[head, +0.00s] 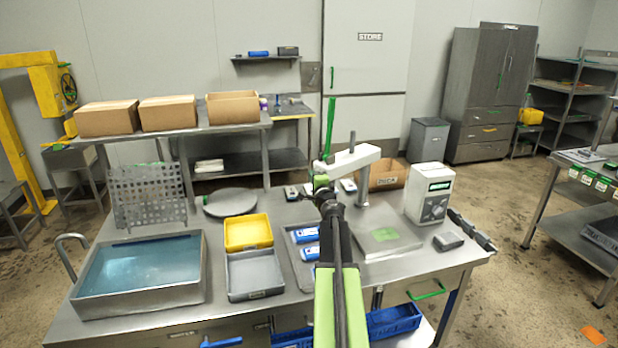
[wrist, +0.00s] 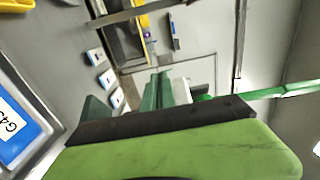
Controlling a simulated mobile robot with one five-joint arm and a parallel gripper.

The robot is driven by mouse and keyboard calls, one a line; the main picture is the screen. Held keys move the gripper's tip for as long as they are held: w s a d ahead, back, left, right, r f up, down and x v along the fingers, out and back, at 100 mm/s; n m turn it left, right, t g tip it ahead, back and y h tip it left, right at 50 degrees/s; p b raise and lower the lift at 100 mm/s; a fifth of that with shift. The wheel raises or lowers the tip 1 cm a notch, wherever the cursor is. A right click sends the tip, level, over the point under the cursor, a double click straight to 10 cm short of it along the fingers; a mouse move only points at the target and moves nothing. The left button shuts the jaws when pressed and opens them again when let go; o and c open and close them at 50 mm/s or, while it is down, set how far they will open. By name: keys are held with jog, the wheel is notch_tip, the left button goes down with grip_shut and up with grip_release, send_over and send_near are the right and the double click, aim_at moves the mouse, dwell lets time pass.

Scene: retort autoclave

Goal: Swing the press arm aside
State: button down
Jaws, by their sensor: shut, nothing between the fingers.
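The press arm (head: 350,160) is a white bar on an upright grey post (head: 362,188) at the right half of the steel table. Its free end reaches left, away from the press's steel base plate (head: 385,232) with the green pad. My gripper (head: 321,181) is shut and empty, right at the left end of the press arm. I cannot tell whether they touch. In the wrist view my gripper (wrist: 163,92) points away from the camera, and a pale piece beside the fingers is too unclear to name.
A white control box (head: 431,193) stands right of the press. Yellow (head: 247,233) and grey (head: 254,276) trays, a tray of blue packs (head: 306,236) and a water basin (head: 140,275) stand to the left.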

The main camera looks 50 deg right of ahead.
jog(key=a+n+t+y, duration=0.2)
jog(key=a+n+y, duration=0.3)
jog(key=a+n, duration=0.85)
jog(key=n+y+p, duration=0.3)
jog(key=n, duration=0.7)
send_near(332, 171)
jog(key=shift+t, duration=0.4)
jog(key=w, duration=0.6)
jog(key=shift+w+d+f, duration=0.3)
jog(key=shift+w+d, duration=0.1)
